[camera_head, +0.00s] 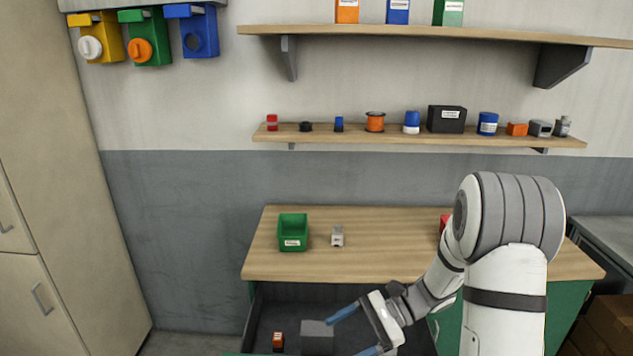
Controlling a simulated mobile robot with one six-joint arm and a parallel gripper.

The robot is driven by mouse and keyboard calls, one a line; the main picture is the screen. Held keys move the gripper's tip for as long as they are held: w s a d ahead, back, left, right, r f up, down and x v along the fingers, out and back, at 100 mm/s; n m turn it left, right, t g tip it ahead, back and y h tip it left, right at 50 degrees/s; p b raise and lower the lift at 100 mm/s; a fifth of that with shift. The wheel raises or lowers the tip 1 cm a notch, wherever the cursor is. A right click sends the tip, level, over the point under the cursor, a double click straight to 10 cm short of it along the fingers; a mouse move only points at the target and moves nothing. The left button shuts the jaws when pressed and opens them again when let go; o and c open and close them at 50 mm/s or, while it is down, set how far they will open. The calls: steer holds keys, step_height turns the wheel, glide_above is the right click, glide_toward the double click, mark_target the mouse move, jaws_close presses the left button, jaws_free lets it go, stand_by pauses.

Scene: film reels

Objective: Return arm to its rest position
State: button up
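My arm rises at the right of the view and bends down to the left. My gripper (356,331) is low in the middle, over the open drawer (377,304) of the workbench. Its two blue fingers are spread wide apart, with nothing seen between them. A dark grey box (317,338) in the drawer lies just left of the fingers; I cannot tell if the upper finger touches it. The lower finger is partly cut off by the frame's bottom edge.
The wooden bench top (380,262) holds a green bin (292,231), a small grey-white item (337,236) and a red item (444,222) partly behind my arm. The lower shelf (340,136) carries several small objects. Coloured dispensers (149,40) hang upper left. Cardboard boxes (608,325) stand lower right.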

steer(key=s+d+n+t+h+b, duration=0.3)
steer(key=s+d+n+h+b, duration=0.1)
steer(key=s+n+h, duration=0.2)
steer(key=s+d+n+t+h+b, duration=0.3)
steer(key=s+d+n+h+b, duration=0.1)
steer(key=s+n+h+b, duration=0.1)
steer(key=s+n+h, duration=0.1)
steer(key=s+h, duration=0.1)
steer(key=s, duration=0.1)
steer(key=shift+s+d+r, duration=0.2)
steer(key=shift+s+d, duration=0.2)
steer(key=shift+c, duration=0.5)
stand_by(0.6)
